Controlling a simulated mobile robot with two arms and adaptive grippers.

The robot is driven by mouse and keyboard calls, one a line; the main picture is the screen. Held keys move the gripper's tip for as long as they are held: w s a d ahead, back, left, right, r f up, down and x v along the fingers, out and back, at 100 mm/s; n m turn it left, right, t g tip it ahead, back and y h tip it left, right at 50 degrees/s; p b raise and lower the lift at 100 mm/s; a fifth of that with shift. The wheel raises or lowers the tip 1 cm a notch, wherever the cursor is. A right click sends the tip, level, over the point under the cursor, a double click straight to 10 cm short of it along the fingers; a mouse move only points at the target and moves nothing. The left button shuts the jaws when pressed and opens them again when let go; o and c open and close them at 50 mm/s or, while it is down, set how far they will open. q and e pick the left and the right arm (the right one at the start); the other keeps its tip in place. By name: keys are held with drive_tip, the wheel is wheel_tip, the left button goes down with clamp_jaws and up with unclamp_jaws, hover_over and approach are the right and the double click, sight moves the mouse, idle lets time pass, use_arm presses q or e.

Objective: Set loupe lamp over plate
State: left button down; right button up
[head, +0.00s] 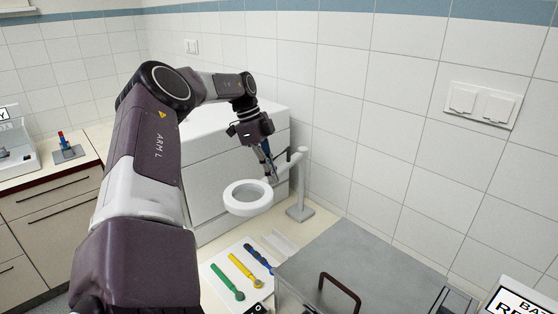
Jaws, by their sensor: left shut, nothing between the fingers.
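The loupe lamp has a white ring head (231,204) on a jointed arm, carried by a white post (301,188) near the tiled wall. In the head view, the ring appears above and behind a white plate (212,268) bearing a green tool (228,281), a yellow tool (244,270) and a blue tool (259,258). My left gripper (270,177) is shut and empty, its fingertips at the ring's right rim beside the lamp's arm. Whether they touch the lamp I cannot tell. My right gripper is out of view.
A grey metal case (365,258) with a dark handle (340,290) stands right of the plate. A white block-shaped unit (205,150) stands behind the lamp. A side counter (80,160) at the left holds a small stand with coloured pieces (66,146). Tiled walls close the corner.

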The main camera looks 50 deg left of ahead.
use_arm(q)
drive_tip(key=shift+s+a, duration=0.1)
drive_tip(key=shift+a, duration=0.2)
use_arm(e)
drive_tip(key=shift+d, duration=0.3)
use_arm(q)
drive_tip(key=v, duration=1.2)
drive_tip(key=shift+d, duration=0.25)
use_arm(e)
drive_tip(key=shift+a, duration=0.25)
use_arm(q)
drive_tip(key=shift+d, duration=0.1)
